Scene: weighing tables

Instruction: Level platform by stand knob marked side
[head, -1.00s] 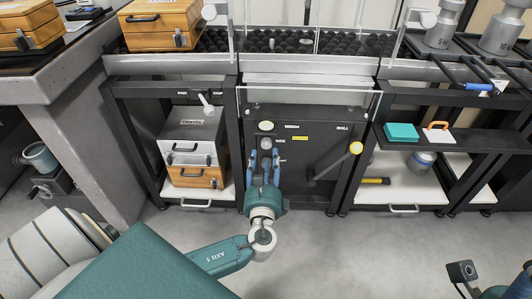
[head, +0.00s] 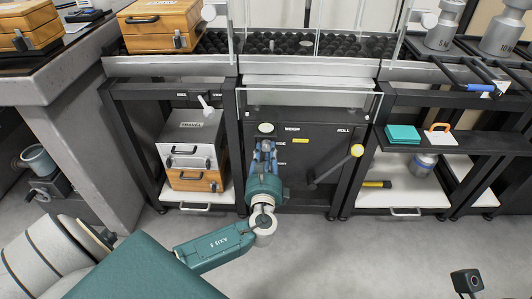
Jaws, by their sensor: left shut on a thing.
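The dark stand front (head: 320,180) in the middle carries a pale round disc (head: 265,128) near the WEIGH mark. My left gripper (head: 266,146) is just below that disc, with its blue fingers shut on a small knob on the stand front. The fingers hide most of the knob. The small label beside it is too blurred to read surely. The platform (head: 300,80) is the pale slab above the stand, behind a clear panel. I cannot tell its tilt.
A lever with a yellow ball end (head: 357,150) sticks out right of my gripper, near the ROLL mark. A silver case (head: 190,135) stands on a wooden box (head: 195,181) in the left bay. A teal block (head: 402,134) lies on the right shelf.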

